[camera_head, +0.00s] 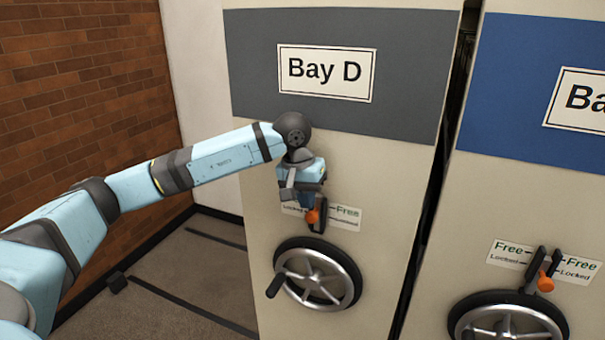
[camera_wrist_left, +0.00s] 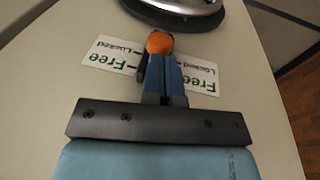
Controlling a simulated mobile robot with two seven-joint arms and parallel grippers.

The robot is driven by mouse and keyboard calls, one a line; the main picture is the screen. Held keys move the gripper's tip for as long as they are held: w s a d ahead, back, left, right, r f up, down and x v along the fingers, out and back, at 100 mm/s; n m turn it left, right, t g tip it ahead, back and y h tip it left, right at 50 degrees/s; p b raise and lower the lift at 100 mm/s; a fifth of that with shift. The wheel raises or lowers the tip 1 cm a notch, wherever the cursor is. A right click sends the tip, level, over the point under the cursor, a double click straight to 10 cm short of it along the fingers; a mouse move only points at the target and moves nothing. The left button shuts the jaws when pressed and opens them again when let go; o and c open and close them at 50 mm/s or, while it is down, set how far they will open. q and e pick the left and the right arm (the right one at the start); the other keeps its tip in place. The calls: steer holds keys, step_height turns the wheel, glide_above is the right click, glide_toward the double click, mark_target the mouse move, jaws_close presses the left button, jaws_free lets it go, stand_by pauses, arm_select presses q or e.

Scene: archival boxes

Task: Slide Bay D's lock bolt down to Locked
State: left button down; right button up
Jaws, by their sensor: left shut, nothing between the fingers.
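Bay D's lock bolt shows its orange knob (camera_head: 313,216) under my left gripper, above the handwheel. In the left wrist view, which is upside down, the knob (camera_wrist_left: 159,43) sits at the tips of my shut left fingers (camera_wrist_left: 163,75). My left gripper (camera_head: 309,197) points down from above the knob and is empty; the fingertips look close to or touching it. The bolt's Free/Locked label (camera_head: 346,217) is partly covered by the gripper. The knob shows near the Locked lines, but I cannot tell exactly which mark it meets. My right gripper is not in view.
Bay D's handwheel (camera_head: 317,278) stands out below the bolt. The neighbouring blue-panelled bay (camera_head: 520,70) has its own orange-knobbed bolt (camera_head: 545,283) and handwheel (camera_head: 508,322). A narrow dark gap separates the bays. A brick wall (camera_head: 80,80) is at the left.

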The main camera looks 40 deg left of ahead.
mark_target(308, 220)
arm_select(q)
steer(key=shift+w+d+f, duration=0.1)
steer(key=shift+w+f, duration=0.05)
steer(key=shift+f, duration=0.75)
step_height(308, 220, down, 4)
steer(key=b, duration=0.3)
steer(key=shift+d+r, duration=0.1)
steer(key=shift+s, duration=0.2)
